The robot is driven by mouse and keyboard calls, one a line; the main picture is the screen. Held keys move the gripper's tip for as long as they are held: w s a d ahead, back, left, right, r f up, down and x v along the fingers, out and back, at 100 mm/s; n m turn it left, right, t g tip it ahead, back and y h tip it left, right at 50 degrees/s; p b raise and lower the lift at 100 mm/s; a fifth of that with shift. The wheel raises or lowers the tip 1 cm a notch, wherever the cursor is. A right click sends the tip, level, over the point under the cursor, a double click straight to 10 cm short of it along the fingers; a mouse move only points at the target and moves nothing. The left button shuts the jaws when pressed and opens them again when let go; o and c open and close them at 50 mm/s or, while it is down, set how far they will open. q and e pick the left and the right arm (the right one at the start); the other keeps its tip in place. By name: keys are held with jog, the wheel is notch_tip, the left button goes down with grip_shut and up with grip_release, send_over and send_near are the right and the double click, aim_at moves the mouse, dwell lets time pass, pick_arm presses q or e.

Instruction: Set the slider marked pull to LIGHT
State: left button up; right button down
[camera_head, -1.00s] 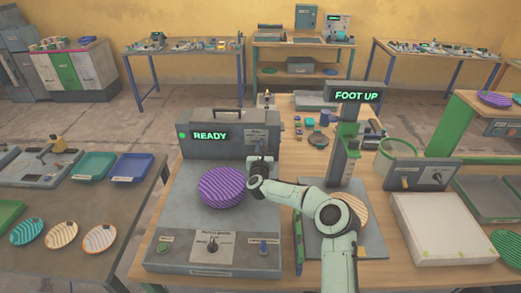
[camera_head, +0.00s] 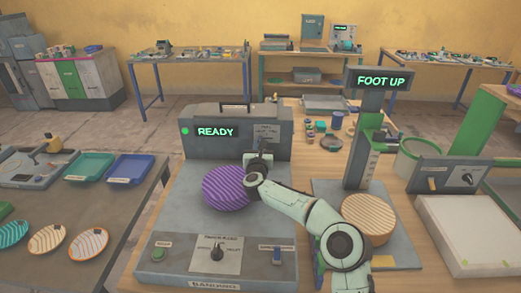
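The grey press machine (camera_head: 213,120) stands on the wooden bench with a green READY display. A small light panel (camera_head: 266,131) with fine print is at the right of its upright face; I cannot read its marks or see the slider's setting clearly. My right gripper (camera_head: 259,152) is right at the lower part of this panel and hides part of it. Its fingers are too small to tell open from shut. A purple striped plate (camera_head: 225,188) sits on the press, left of my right arm. My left gripper is not in view.
The press's front has a green button (camera_head: 159,254), a dark knob (camera_head: 217,252) and a blue switch (camera_head: 277,254). A FOOT UP stand (camera_head: 362,150) with a tan ribbed disc (camera_head: 369,217) is to the right. A side table with plates (camera_head: 89,242) is at left.

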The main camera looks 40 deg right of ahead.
jog(key=c, duration=1.1)
grip_release()
jog(key=shift+w+r, duration=0.2)
jog(key=shift+r, duration=0.4)
jog(key=shift+f, duration=0.2)
jog(key=shift+a, duration=0.1)
jog(key=shift+b+v, duration=1.75)
jog(key=shift+v, duration=4.85)
jog(key=shift+f, duration=0.15)
